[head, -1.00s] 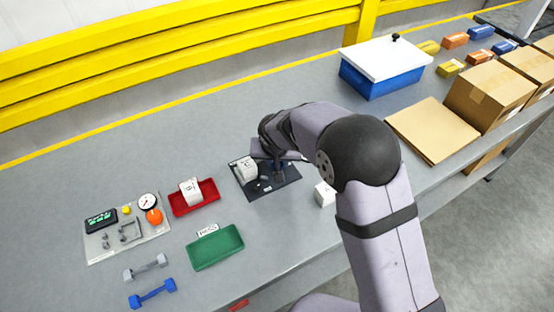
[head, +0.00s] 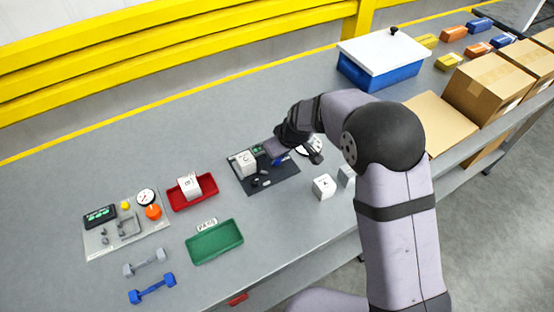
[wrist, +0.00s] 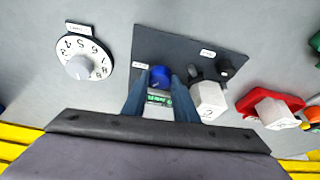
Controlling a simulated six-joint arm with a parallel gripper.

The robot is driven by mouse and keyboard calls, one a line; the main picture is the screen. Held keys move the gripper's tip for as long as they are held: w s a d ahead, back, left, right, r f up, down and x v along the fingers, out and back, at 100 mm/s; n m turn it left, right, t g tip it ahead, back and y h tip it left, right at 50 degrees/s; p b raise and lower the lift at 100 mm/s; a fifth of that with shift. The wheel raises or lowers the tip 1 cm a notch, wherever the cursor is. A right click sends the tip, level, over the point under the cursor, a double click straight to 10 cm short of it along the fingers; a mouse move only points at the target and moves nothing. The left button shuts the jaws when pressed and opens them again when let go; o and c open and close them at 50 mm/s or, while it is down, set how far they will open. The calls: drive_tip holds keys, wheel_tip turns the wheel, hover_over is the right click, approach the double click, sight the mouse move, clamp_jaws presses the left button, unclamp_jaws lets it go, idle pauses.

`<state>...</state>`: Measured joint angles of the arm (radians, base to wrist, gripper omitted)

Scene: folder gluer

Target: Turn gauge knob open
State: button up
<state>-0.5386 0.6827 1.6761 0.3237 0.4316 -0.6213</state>
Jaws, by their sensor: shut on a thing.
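A dark gauge plate (head: 262,185) lies on the grey bench; it also shows in the wrist view (wrist: 205,45). A blue knob (wrist: 160,74) stands on it, between my two fingers. A bit of blue also shows in the head view (head: 281,161). My gripper (wrist: 160,88) is shut on the blue knob; in the head view my gripper (head: 279,153) is over the plate's right side. A white block (head: 245,164) sits on the plate beside it, numbered face showing in the wrist view (wrist: 208,102). A small green display (head: 258,149) is partly hidden behind my fingers.
A round numbered dial (wrist: 84,52) lies right of the plate in the head view. White blocks (head: 324,187) stand in front of it. A red tray (head: 207,201) with a white block and an empty green tray (head: 216,243) lie left. A blue bin (head: 385,72) stands behind.

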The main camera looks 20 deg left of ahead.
drive_tip(key=n+b, duration=0.1)
drive_tip(key=b, duration=0.1)
drive_tip(key=n+b, duration=0.1)
drive_tip(key=b, duration=0.1)
drive_tip(key=shift+w+f+n+g+y, duration=0.2)
drive_tip(key=shift+f+n+g+y, duration=0.1)
drive_tip(key=shift+f+g+y, duration=0.1)
drive_tip(key=n+b, duration=0.1)
drive_tip(key=n+g+b, duration=0.1)
drive_tip(key=shift+r+n, duration=0.25)
drive_tip(key=shift+n, duration=0.05)
drive_tip(key=shift+w+d+r+n+g+b, duration=0.1)
drive_tip(key=shift+n+g+b, duration=0.15)
drive_tip(key=shift+n+b, duration=0.25)
drive_tip(key=shift+r+n+g+b, duration=0.1)
drive_tip(key=shift+n+g+b, duration=0.15)
drive_tip(key=shift+n, duration=0.45)
drive_tip(key=o, duration=1)
drive_tip(key=shift+b+v, duration=0.65)
drive_tip(key=shift+v, duration=3.05)
drive_tip(key=shift+f, duration=0.1)
